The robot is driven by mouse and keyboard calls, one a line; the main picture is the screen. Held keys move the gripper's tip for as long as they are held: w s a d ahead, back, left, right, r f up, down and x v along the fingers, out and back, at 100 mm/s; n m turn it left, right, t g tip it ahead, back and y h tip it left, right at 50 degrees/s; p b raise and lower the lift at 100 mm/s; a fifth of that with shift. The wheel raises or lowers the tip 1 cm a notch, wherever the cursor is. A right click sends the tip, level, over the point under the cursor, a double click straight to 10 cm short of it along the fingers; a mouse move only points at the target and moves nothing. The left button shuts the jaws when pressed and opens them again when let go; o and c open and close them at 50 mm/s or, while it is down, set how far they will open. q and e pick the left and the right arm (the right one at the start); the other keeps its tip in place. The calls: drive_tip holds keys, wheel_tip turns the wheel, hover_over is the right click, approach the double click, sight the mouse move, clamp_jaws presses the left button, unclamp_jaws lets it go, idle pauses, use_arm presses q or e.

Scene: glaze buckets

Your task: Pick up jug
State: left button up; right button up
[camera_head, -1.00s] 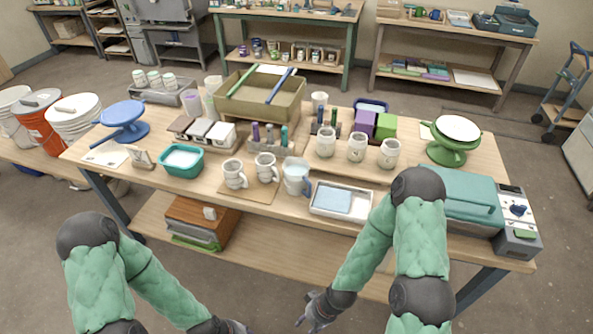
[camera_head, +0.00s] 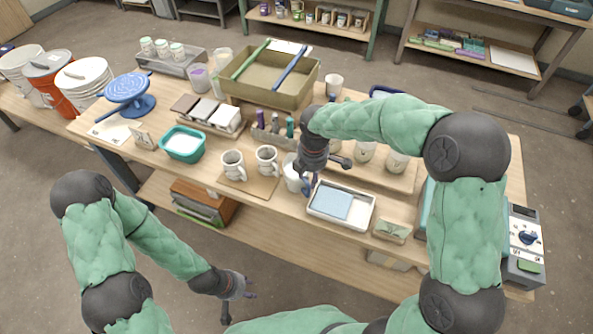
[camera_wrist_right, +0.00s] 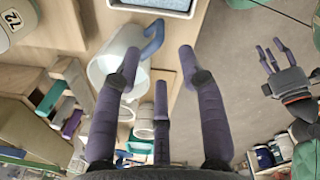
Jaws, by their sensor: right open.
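The jug (camera_head: 291,174) is white with a blue handle and stands near the front edge of the table, beside two mugs. My right gripper (camera_head: 307,184) is at the jug and hides part of it. In the right wrist view the jug (camera_wrist_right: 122,45) lies partly behind the left finger, its blue handle between the fingers of my right gripper (camera_wrist_right: 160,62), which is open; I cannot tell whether they touch. My left gripper (camera_head: 240,308) is open and empty in front of the table, away from the jug. It also shows in the right wrist view (camera_wrist_right: 272,58).
Two white mugs (camera_head: 233,165) stand on a board left of the jug. A white tray with a blue pad (camera_head: 350,224) lies right of it. A teal basin (camera_head: 183,158) and an olive crate with sticks (camera_head: 258,98) stand further left and back.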

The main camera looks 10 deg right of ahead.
sight(309, 186)
wheel_tip(309, 186, down, 5)
drive_tip(key=shift+w+f+b, duration=0.1)
drive_tip(key=shift+w+b, duration=0.05)
drive_tip(key=shift+b, duration=0.45)
drive_tip(key=f+b, duration=0.1)
drive_tip(key=f, duration=0.1)
drive_tip(key=f+b, duration=0.1)
drive_tip(key=f, duration=0.1)
drive_tip(key=shift+w+f, duration=0.2)
drive_tip(key=shift+f, duration=0.2)
drive_tip(key=shift+r, duration=0.15)
clamp_jaws()
